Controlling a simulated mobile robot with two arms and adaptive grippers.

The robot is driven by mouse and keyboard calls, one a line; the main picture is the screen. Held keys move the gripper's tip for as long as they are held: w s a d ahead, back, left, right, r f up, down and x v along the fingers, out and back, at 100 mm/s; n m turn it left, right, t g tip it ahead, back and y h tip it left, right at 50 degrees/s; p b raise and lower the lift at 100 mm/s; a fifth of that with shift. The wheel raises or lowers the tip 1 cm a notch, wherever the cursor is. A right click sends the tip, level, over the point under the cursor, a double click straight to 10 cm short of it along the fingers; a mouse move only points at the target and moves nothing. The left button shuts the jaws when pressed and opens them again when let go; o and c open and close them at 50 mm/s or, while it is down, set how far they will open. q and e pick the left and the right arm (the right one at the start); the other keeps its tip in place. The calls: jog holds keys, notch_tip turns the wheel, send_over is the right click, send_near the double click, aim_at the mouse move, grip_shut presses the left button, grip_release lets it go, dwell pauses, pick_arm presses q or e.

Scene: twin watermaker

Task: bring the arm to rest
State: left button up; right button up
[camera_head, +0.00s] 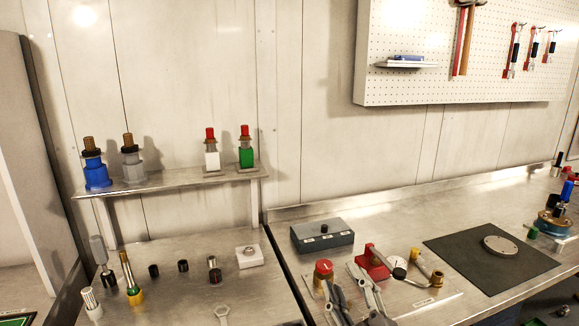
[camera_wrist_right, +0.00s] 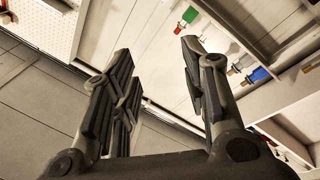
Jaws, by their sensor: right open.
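My right gripper (camera_head: 343,277) shows at the bottom centre of the head view, its two grey fingers spread apart above the front of the right-hand bench. In the right wrist view the same gripper (camera_wrist_right: 157,62) is open, with nothing between its fingers. Close to it in the head view are a red-topped knob (camera_head: 323,270) on its left and a red block with a metal arm (camera_head: 372,262) on its right. Whether the fingers touch these cannot be told. My left gripper is in neither view.
A grey box (camera_head: 322,236) stands behind the gripper. A dark mat (camera_head: 480,258) with a metal disc (camera_head: 500,245) lies to the right. A raised shelf (camera_head: 180,181) with blue, grey, white and green fittings stands at left. A pegboard (camera_head: 460,85) with tools hangs above.

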jog(key=s+d+f+m+g+h, duration=0.3)
jog(key=d+f+m+g+h, duration=0.15)
jog(key=f, duration=0.65)
jog(key=s+d+f+m+g, duration=0.3)
jog(key=s+f+g, duration=0.3)
jog(key=s+f, duration=0.45)
jog(key=s+d+f+m+g, duration=0.25)
jog(key=s+f+g, duration=0.35)
jog(key=s+f, duration=0.5)
notch_tip(320, 180, down, 24)
jog(key=s, duration=0.3)
jog(key=s+d+f+g, duration=0.2)
jog(key=s+d+f, duration=0.1)
jog(key=s+f, duration=1.3)
jog(key=shift+n, duration=0.4)
jog(key=shift+s+d, duration=0.1)
